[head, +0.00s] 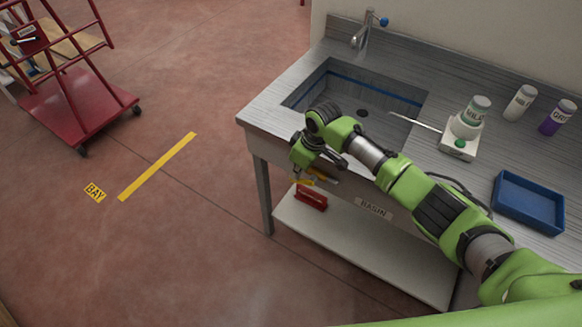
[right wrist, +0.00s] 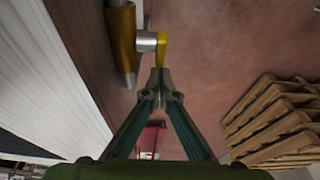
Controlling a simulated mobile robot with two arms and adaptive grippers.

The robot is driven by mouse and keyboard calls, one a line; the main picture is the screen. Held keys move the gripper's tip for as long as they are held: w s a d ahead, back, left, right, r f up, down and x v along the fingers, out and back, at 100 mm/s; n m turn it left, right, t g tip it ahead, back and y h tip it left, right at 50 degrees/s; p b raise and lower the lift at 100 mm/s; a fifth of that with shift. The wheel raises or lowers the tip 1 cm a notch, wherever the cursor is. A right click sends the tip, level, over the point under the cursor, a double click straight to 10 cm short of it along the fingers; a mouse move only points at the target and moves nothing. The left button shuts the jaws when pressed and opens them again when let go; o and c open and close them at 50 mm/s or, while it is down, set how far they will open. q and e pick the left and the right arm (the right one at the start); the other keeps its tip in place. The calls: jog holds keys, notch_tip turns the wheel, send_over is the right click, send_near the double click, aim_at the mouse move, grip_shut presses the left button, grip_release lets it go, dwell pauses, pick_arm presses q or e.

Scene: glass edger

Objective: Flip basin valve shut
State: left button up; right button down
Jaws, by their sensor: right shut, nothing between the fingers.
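The basin valve shows best in the right wrist view: a brass pipe body (right wrist: 122,45), a short grey stem and a yellow lever (right wrist: 162,48). Its yellow part also shows in the head view (head: 301,181), under the front edge of the sink bench and partly hidden by my gripper. My right gripper (head: 314,166) is in front of the bench edge, and in the right wrist view (right wrist: 158,77) its fingers are shut and empty. The fingertips are at the near end of the lever; I cannot tell whether they touch it. My left gripper is not in view.
The steel bench has a sink (head: 345,95), a tap (head: 362,32), a "BASIN" label (head: 374,209), a blue tray (head: 528,202) and several bottles. A red object (head: 311,196) sits on the lower shelf. A red cart (head: 75,100) stands left; the floor between is clear.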

jog(key=shift+w+a+f+g+h, duration=0.15)
jog(key=shift+a+f+g+h, duration=0.25)
jog(key=shift+g+h, duration=0.15)
jog(key=shift+d+f, duration=0.25)
jog(key=shift+d+f+b, duration=0.15)
jog(key=shift+b, duration=0.15)
jog(key=shift+f, duration=0.15)
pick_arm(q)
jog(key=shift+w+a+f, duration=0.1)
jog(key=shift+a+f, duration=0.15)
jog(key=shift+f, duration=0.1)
pick_arm(e)
jog(key=shift+f, duration=0.1)
